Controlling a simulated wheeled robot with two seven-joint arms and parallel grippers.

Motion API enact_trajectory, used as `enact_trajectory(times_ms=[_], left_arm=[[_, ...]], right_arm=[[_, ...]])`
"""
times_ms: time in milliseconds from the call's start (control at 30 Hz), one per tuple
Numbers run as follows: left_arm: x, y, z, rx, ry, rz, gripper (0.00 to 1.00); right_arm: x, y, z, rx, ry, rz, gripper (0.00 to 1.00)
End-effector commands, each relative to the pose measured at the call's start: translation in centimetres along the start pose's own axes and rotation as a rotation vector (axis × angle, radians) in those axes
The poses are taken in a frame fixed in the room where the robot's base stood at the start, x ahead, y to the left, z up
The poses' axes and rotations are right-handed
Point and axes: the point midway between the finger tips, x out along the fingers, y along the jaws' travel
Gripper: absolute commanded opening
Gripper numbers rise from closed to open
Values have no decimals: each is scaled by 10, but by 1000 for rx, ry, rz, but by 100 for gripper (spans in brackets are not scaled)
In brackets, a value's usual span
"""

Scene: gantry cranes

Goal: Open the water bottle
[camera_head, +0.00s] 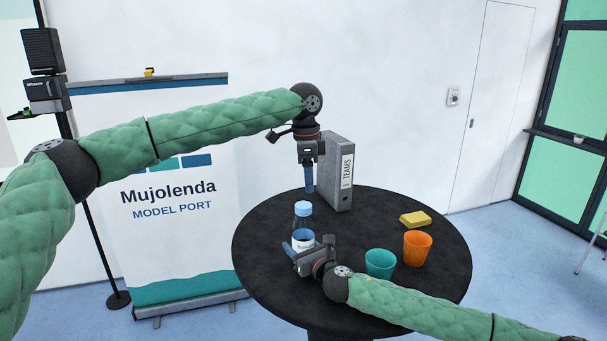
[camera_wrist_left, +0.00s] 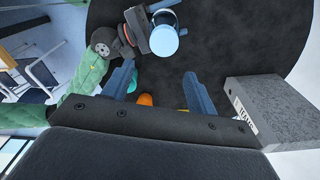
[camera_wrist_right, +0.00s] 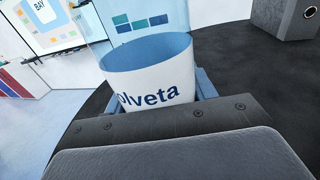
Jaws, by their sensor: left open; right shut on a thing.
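The water bottle (camera_head: 303,226) stands upright on the round black table (camera_head: 365,205), clear blue with a white label and a light blue cap (camera_head: 302,208) on top. My right gripper (camera_head: 292,247) is shut on the bottle low at its label. The label fills the middle of the right wrist view (camera_wrist_right: 160,92), with lettering ending in "olveta". My left gripper (camera_head: 308,188) is open and empty, pointing down above the table, up and behind the bottle, apart from the cap. In the left wrist view the cap (camera_wrist_left: 164,41) lies beyond the fingers.
A grey "TEAMS" binder (camera_head: 337,175) stands close beside my left gripper. A teal cup (camera_head: 380,263), an orange cup (camera_head: 417,248) and a yellow sponge-like block (camera_head: 415,219) are to the right. The table between binder and cups is clear.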

Motion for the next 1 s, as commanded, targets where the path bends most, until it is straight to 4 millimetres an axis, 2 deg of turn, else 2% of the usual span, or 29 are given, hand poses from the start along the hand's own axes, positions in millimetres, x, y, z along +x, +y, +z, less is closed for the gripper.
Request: enact_trajectory(times_ms=[400, 1000], left_arm=[[-8, -2, 4, 587, -21, -7, 58], [-8, -2, 10, 1431, -56, 23, 58]], right_arm=[[0, 0, 1, 0, -1, 0, 0], [0, 0, 1, 0, -1, 0, 0]])
